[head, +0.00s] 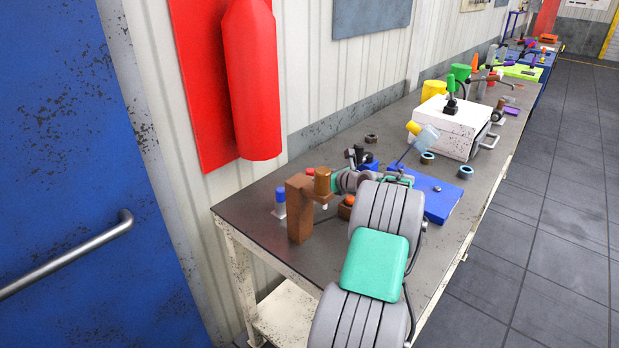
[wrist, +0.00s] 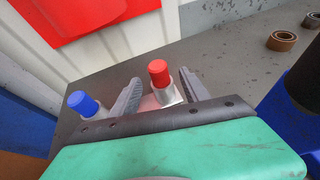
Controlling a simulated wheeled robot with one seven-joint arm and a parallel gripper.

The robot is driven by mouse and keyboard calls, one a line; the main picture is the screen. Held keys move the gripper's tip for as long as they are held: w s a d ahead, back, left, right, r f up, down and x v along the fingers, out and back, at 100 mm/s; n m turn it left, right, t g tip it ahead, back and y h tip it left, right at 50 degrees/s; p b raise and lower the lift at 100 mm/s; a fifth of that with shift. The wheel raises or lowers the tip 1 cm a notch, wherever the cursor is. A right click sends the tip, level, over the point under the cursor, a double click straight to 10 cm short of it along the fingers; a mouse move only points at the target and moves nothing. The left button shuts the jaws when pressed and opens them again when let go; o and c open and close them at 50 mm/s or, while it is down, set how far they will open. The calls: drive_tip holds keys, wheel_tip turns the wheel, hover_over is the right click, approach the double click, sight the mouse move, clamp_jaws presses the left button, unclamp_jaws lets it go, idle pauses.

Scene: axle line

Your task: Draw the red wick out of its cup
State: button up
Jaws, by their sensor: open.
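The red wick (wrist: 158,71) is a short red cylinder standing in a pale cup (wrist: 161,95) in the wrist view. My gripper (wrist: 158,78) is open, with one grey finger on each side of the wick and cup. Gaps show on both sides, so neither finger seems to touch the wick. The lower part of the cup is partly hidden behind my gripper's dark palm edge.
A blue wick (wrist: 82,103) in a similar cup stands just left of my left finger; it also shows in the head view (head: 280,196). A brown bracket (head: 299,208) stands near. Brown rings (wrist: 284,40) lie farther off. A blue plate (head: 443,203) lies right.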

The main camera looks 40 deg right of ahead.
sight(312, 175)
drive_tip(key=x, duration=0.3)
drive_tip(key=shift+w, duration=0.3)
clamp_jaws()
